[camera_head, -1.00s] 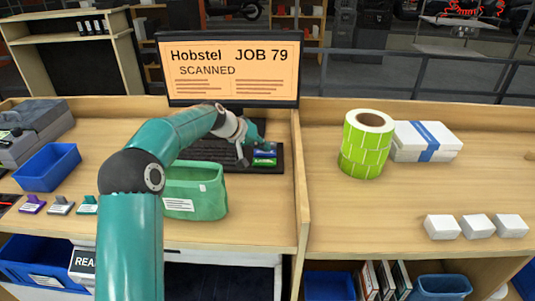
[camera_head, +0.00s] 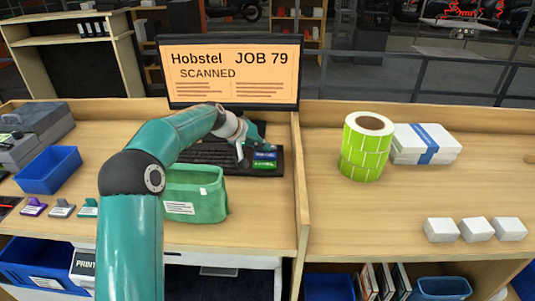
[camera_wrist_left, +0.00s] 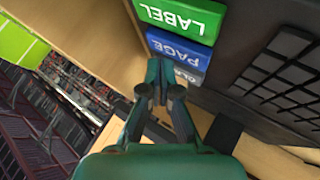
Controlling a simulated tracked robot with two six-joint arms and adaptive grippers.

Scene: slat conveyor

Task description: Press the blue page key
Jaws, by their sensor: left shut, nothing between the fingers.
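The blue page key (camera_head: 264,155) sits at the right end of the dark keyboard (camera_head: 208,155), beside a green label key (camera_head: 264,165). In the left wrist view the blue page key (camera_wrist_left: 180,48) lies between the green label key (camera_wrist_left: 180,17) and a partly hidden grey key (camera_wrist_left: 189,76). My left gripper (camera_head: 257,143) is at the far side of the blue key. Its fingertips (camera_wrist_left: 160,68) are together and empty, close to the blue and grey keys. I cannot tell whether they touch a key. My right gripper is out of view.
A monitor (camera_head: 232,75) reading "JOB 79 SCANNED" stands behind the keyboard. A green bin (camera_head: 195,197) is in front. A wooden divider (camera_head: 303,190) stands to the right, with a green label roll (camera_head: 364,148) beyond it. A blue bin (camera_head: 48,170) is at left.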

